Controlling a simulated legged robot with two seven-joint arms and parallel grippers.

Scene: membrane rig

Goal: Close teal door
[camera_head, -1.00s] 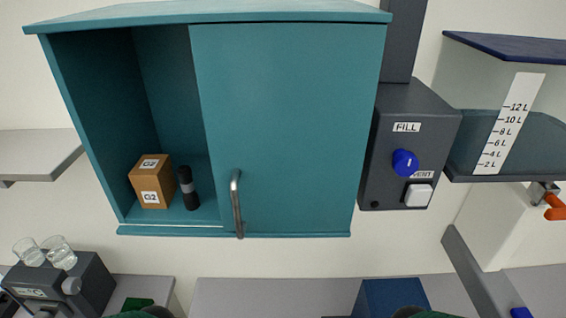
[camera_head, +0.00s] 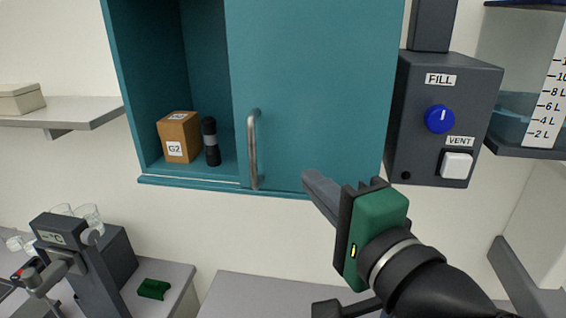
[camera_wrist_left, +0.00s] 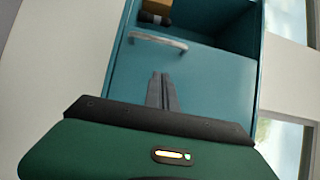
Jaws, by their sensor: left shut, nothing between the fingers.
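The teal door (camera_head: 315,90) is a sliding panel on the teal cabinet (camera_head: 118,75). It covers the right part of the front; the left part is open. Its upright metal handle (camera_head: 253,150) is near the door's left edge. It also shows in the wrist view (camera_wrist_left: 158,41). My left gripper (camera_head: 310,178) is shut and empty, in front of the door's lower edge, right of and below the handle. In the wrist view its fingertips (camera_wrist_left: 160,78) point at the door, apart from the handle. My right gripper is not in view.
A brown box (camera_head: 179,137) and a dark cylinder (camera_head: 211,142) stand inside the open left part. A grey box with a blue knob (camera_head: 439,119) and a white vent button (camera_head: 457,165) is right of the cabinet. A shelf (camera_head: 75,113) is at the left.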

